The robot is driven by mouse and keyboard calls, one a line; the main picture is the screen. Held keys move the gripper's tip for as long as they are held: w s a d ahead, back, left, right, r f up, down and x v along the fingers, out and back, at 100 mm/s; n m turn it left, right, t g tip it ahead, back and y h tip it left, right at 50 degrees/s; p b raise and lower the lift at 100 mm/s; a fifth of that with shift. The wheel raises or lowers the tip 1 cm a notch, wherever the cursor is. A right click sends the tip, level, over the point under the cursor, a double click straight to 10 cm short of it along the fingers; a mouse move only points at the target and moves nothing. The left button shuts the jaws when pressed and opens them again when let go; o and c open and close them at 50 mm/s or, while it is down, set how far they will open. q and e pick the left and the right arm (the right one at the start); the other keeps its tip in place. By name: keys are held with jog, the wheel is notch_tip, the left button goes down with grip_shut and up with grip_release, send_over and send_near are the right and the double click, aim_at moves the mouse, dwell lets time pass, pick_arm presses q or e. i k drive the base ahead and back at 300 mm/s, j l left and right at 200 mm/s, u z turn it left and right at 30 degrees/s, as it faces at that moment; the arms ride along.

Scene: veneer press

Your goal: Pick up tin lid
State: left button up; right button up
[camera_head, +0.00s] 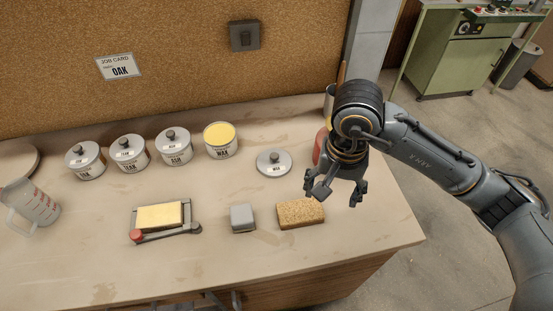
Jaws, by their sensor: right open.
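The tin lid (273,162) is a round grey metal disc with a dark knob and a small white label. It lies flat on the bench, just right of an open tin (220,141) with yellow contents. My right gripper (333,193) hangs open and empty over the right part of the bench, to the right of the lid and apart from it. Its fingers point down. My left gripper cannot be made out in this view.
Several lidded tins (130,152) stand left of the open tin. A yellow block on a dark holder (150,238), a grey block (243,218) and a cork-like block (301,213) lie in front. A jug (32,204) is far left. A red object (319,146) is partly hidden behind my right gripper.

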aim_at(272, 162)
jog(key=l+u, duration=0.2)
jog(key=u, duration=0.2)
jog(key=l+u, duration=0.15)
jog(key=u, duration=0.25)
jog(key=l+u, duration=0.2)
jog(key=u, duration=0.2)
